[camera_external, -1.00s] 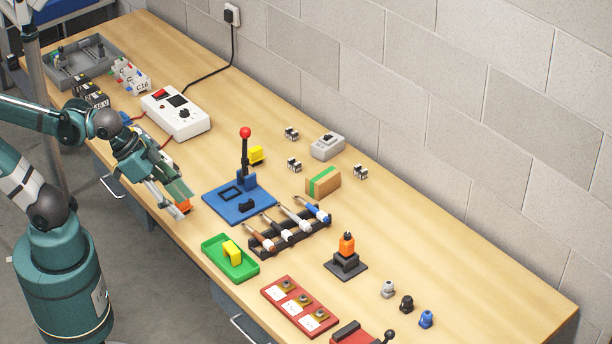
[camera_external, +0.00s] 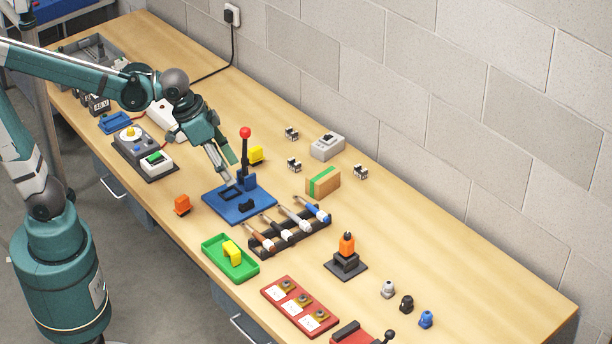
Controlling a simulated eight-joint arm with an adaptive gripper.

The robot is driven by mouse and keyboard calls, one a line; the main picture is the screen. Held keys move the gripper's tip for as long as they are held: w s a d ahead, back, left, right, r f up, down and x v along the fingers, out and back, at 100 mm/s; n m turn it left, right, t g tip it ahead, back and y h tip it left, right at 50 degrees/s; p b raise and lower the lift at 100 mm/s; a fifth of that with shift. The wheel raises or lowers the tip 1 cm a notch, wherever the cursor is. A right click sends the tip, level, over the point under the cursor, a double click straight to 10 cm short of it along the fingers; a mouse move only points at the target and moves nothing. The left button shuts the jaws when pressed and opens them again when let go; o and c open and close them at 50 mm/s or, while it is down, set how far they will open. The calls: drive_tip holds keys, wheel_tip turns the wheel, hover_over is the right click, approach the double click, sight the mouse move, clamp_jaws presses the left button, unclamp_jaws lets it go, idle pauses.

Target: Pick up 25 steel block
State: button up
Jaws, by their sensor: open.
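I cannot make out a block marked 25 or one plainly of steel; any such marking is too small to read. My gripper (camera_external: 230,172) is open and points down over the back left of the blue base plate (camera_external: 262,205), beside the upright lever with the red ball (camera_external: 245,132). I see nothing held between its fingers. Whether the fingertips touch the plate or the blue block on it, I cannot tell.
A rack of handled tools (camera_external: 290,238) lies right of the plate, with a green tray (camera_external: 215,256) holding a yellow block in front. A red board (camera_external: 300,306), an orange-topped stand (camera_external: 346,262) and small knobs (camera_external: 406,304) are further right. The right back bench is clear.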

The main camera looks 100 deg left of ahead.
drive_tip(key=w+a+n+g+p, duration=0.1)
drive_tip(key=w+a+p, duration=0.1)
drive_tip(key=w+a, duration=0.5)
drive_tip(key=n+g+h+p, duration=0.1)
drive_tip(key=n+g+p, duration=0.3)
drive_tip(key=n+p, duration=0.15)
approach(294, 165)
drive_tip(key=shift+a+f+m+p, duration=0.3)
drive_tip(key=shift+a+f, duration=0.25)
drive_tip(key=shift+a, duration=0.3)
drive_tip(key=shift+s+a+f, duration=0.15)
drive_tip(key=shift+a+f, duration=0.2)
drive_tip(key=shift+a, duration=0.05)
drive_tip(key=shift+f, duration=0.15)
drive_tip(key=shift+f, duration=1.15)
drive_tip(key=shift+d+f, duration=0.1)
drive_tip(key=shift+f, duration=0.05)
